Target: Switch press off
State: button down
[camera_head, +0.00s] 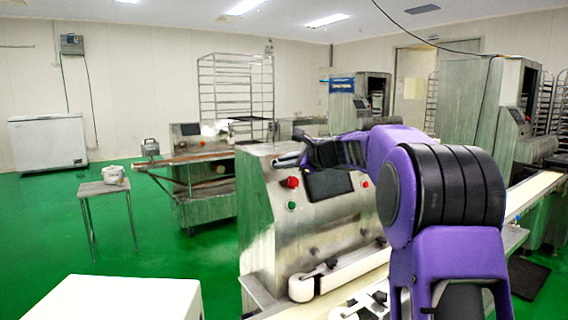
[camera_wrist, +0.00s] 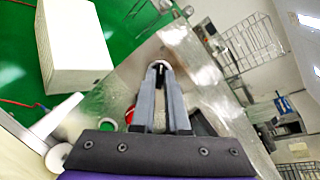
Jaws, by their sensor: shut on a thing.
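The press (camera_head: 322,228) is a steel machine with a sloped front. Its panel has a red knob (camera_head: 290,182) at the left, a green button (camera_head: 291,206) below it, a dark screen (camera_head: 328,184) and a smaller red button (camera_head: 365,184) at the right. My gripper (camera_head: 278,162) is at the panel's upper left, just above the red knob in the picture. In the wrist view my gripper (camera_wrist: 160,67) has its fingers nearly together at the tips, on something small and dark that I cannot identify. Red shows beside the left finger (camera_wrist: 130,115). The fingers hide part of the panel.
A white box-like block (camera_head: 125,300) stands at the front left. A small table (camera_head: 104,188) with a white pot (camera_head: 113,174) stands at the left. Green floor lies open between them.

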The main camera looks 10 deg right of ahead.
jog(key=c, duration=0.9)
grip_release()
jog(key=v, duration=1.7)
jog(key=shift+s+r, duration=0.15)
jog(key=shift+r, duration=0.05)
